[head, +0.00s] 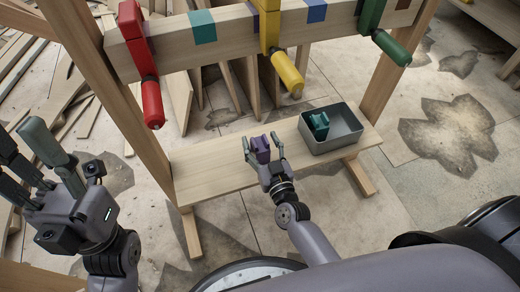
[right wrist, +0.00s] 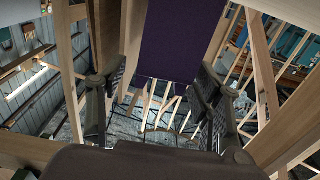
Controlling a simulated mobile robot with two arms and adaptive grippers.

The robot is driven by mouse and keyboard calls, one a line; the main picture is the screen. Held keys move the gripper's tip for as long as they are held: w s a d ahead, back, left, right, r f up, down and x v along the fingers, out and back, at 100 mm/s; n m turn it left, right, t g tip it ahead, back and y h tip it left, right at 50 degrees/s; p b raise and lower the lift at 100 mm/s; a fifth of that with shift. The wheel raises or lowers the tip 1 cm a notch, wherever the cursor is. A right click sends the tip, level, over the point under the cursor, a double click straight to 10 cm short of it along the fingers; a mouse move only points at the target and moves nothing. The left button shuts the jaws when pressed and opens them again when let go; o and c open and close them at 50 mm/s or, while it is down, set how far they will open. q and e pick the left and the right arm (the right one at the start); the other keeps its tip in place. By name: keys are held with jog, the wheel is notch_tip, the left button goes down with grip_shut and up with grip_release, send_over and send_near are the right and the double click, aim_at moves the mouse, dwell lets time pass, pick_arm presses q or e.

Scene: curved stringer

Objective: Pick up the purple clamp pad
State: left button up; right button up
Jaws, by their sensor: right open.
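The purple clamp pad (head: 260,149) stands on the low wooden bench (head: 210,170), left of the grey metal bin. My right gripper (head: 261,141) is open, with one finger on each side of the pad. In the right wrist view the purple pad (right wrist: 183,40) shows as a dark block at the top, between the two spread fingers (right wrist: 150,95). I cannot tell whether either finger touches it. My left gripper (head: 20,142) is at the left edge of the head view, its fingers apart with nothing seen between them, away from the bench.
The grey bin (head: 345,138) holds a teal pad (head: 318,125). Above the bench runs a wooden beam (head: 235,38) with red (head: 151,100), yellow (head: 284,70) and green (head: 392,48) clamps. Wooden posts flank the bench. Loose boards lie at the left.

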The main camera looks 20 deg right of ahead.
jog(key=shift+w, duration=0.5)
jog(key=c, duration=1.2)
jog(key=shift+c, duration=0.2)
jog(key=shift+r, duration=0.15)
